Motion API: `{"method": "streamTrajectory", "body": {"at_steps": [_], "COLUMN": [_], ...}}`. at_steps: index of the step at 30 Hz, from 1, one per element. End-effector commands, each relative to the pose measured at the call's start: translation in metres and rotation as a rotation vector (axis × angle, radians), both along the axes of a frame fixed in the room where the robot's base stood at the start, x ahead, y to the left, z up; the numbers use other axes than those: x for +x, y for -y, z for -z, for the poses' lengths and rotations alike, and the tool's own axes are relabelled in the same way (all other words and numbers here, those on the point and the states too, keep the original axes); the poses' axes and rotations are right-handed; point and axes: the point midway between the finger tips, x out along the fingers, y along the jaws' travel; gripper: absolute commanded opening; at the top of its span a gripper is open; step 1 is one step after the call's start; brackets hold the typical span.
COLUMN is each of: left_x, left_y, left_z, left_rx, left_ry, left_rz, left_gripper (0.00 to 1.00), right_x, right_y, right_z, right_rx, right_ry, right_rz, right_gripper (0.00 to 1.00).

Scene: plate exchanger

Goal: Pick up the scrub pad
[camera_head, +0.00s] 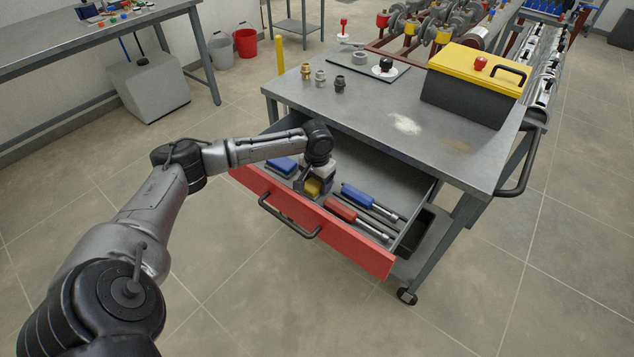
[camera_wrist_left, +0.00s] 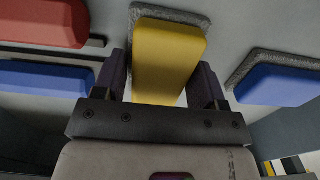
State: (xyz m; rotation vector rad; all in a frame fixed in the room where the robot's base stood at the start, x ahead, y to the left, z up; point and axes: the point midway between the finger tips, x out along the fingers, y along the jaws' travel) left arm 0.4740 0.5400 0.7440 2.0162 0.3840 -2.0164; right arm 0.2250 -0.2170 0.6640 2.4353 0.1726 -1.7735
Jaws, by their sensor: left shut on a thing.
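The scrub pad (camera_head: 312,187) is a yellow block with a rough grey layer. It is in the open drawer, just behind the red drawer front. In the left wrist view the same pad (camera_wrist_left: 168,55) stands between the two dark fingers, one on each side. My left gripper (camera_head: 309,184) reaches down into the drawer and is shut on the yellow pad. Whether the pad is clear of the drawer floor, I cannot tell. A second pad, blue with a grey layer (camera_head: 282,166), lies to its left; it also shows in the left wrist view (camera_wrist_left: 278,86). My right gripper is not in view.
The red drawer front (camera_head: 345,238) has a black handle. A blue-handled tool (camera_head: 357,198) and a red-handled tool (camera_head: 341,209) lie right of the gripper. The cart top (camera_head: 385,105) overhangs the drawer's back and bears fittings and a yellow-lidded toolbox (camera_head: 470,88).

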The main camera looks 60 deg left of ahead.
Motion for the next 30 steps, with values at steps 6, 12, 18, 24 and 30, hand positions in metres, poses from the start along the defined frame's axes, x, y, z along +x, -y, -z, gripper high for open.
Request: {"method": "streamTrajectory", "body": {"at_steps": [6, 12, 18, 24, 30], "left_x": [0.0, 0.001, 0.003, 0.004, 0.005], "left_y": [0.0, -0.001, 0.039, 0.077, 0.102], "left_z": [-0.016, -0.047, -0.068, -0.09, -0.103], "left_rx": [0.0, 0.0, -0.002, -0.002, -0.003], "left_ry": [0.001, 0.001, 0.002, 0.002, 0.001], "left_rz": [0.0, -0.001, 0.005, 0.004, 0.002], "left_gripper": [0.41, 0.41, 0.41, 0.41, 0.41], "right_x": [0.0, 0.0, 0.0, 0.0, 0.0], "right_y": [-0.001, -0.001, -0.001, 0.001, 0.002], "right_z": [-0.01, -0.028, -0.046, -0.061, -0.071], "right_rx": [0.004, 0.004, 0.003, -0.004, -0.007], "right_ry": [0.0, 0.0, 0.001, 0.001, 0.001], "right_rz": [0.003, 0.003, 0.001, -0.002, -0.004], "right_gripper": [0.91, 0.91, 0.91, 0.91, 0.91]}}
